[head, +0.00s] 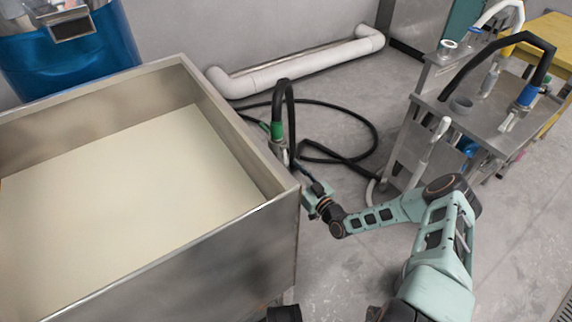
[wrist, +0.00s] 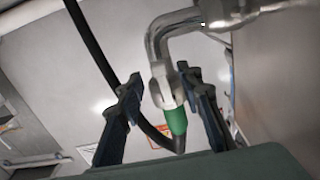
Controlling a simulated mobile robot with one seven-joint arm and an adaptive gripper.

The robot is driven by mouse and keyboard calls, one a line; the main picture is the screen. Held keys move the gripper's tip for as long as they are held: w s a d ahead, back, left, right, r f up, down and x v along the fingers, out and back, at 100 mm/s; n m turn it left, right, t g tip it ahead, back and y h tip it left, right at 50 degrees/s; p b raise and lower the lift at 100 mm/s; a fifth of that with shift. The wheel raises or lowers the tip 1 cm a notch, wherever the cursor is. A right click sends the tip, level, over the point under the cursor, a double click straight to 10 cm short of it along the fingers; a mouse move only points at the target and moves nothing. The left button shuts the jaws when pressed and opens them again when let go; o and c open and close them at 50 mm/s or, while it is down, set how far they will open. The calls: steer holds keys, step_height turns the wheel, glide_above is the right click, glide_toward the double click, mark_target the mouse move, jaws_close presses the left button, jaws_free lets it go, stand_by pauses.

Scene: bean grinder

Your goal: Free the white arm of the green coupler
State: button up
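The green coupler (head: 277,130) sits at the end of a black hose, beside the right wall of the large metal bin. In the wrist view the green coupler (wrist: 177,121) hangs below a bent metal pipe (wrist: 183,24). A pale, whitish piece, seemingly its white arm (wrist: 163,86), lies along the fitting just above the green band. My gripper (wrist: 160,76) is open, one dark finger on each side of the fitting, with visible gaps. I cannot tell how deep the fitting is between the fingers. In the head view my gripper (head: 304,172) is just below the coupler, its fingers small and unclear.
The metal bin (head: 230,240) with a pale filling stands close on the left. A black hose (head: 372,125) loops over the floor behind. A metal cart (head: 405,125) stands on the right, carrying a blue coupler (head: 527,96). A white pipe (head: 300,70) runs along the wall.

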mark_target(287, 163)
steer(key=shift+x, duration=2)
jaws_close()
